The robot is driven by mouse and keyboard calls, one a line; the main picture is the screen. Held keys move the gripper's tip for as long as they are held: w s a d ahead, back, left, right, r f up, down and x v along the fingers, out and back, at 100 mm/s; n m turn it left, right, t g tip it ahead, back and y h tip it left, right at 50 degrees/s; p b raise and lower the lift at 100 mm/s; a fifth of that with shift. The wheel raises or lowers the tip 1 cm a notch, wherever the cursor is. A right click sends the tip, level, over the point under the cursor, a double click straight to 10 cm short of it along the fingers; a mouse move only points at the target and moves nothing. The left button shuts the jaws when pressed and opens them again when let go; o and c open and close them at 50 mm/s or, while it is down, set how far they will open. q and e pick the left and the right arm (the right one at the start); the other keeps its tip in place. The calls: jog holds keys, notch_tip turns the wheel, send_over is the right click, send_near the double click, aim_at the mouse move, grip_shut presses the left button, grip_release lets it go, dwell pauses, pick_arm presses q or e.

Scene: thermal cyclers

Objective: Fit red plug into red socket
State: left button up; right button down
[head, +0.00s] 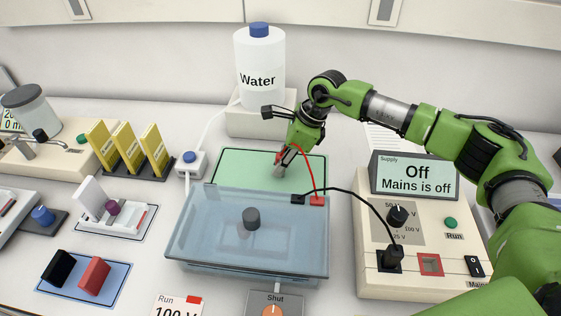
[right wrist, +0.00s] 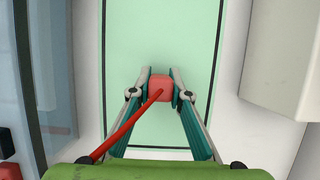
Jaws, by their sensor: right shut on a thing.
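My right gripper (head: 281,168) is shut on the red plug (right wrist: 159,88) above the green mat (head: 232,166), behind the clear tank. In the right wrist view the gripper (right wrist: 159,91) has one finger on each side of the plug. In the head view the plug is mostly hidden by the fingers. A red lead (head: 309,165) runs from the plug to the red terminal (head: 317,201) on the tank's rim. The red socket (head: 430,265) is empty, on the front of the supply (head: 372,279) at right, well away from the gripper. My left gripper is not in view.
A black plug (head: 391,257) sits in the supply beside the red socket; its lead arches from the tank (head: 188,232). The water bottle (head: 259,75) stands behind the mat. The supply's display (head: 415,174) rises behind its panel. Yellow boxes (head: 128,147) stand at left.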

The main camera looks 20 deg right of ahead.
jog(key=shift+f, duration=0.1)
jog(key=shift+a+f+b, duration=0.1)
jog(key=shift+f+b, duration=0.05)
jog(key=shift+b, duration=0.15)
jog(key=c, duration=1.9)
grip_release()
